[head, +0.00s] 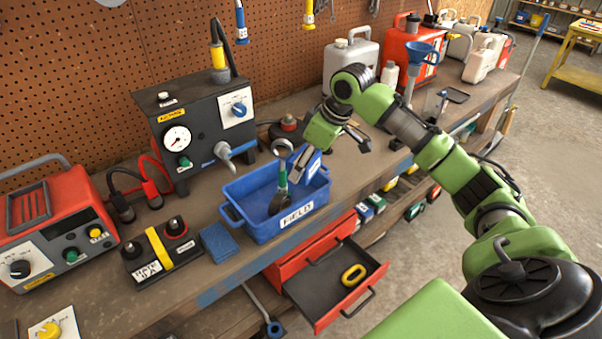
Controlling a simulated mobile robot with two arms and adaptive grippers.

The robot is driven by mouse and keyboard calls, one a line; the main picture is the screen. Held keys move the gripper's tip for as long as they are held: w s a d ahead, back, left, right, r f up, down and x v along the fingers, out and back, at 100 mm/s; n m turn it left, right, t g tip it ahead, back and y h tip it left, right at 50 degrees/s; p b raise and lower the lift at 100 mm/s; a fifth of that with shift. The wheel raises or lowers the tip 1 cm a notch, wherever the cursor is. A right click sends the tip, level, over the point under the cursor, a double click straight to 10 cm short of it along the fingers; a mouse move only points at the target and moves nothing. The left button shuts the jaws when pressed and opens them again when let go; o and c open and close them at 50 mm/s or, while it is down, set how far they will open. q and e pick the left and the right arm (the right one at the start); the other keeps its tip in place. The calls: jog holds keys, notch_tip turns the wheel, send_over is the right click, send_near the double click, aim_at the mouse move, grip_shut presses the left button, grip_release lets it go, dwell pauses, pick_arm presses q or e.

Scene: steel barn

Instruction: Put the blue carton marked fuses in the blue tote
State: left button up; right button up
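The blue tote (263,226), labelled FIELD, stands on the bench at the middle of the head view. A blue carton (314,167) with a pale patch shows at the tote's back right corner, apparently inside it; its marking is too small to read. My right gripper (334,158) is above that corner with its fingers spread wide. One finger hangs just left of the carton and partly covers it; the other is out to the right, past the tote. I cannot tell whether the near finger touches the carton. My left gripper is not in view.
A green-handled tool (282,180) stands in the tote. A blue pad (219,242) and a black battery box (160,250) lie to the left. A gauge unit (195,130) stands behind. An open red drawer (318,310) juts out below. Jugs (350,57) stand farther back.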

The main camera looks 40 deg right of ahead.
jog(key=w+d+f+p, duration=0.2)
jog(key=w+f, duration=0.2)
jog(key=f, duration=0.4)
jog(key=shift+f+p, duration=0.35)
jog(key=shift+f, duration=0.05)
jog(key=shift+f, duration=0.25)
jog(key=shift+f, duration=0.35)
jog(key=o, duration=1.1)
jog(key=shift+r, duration=0.1)
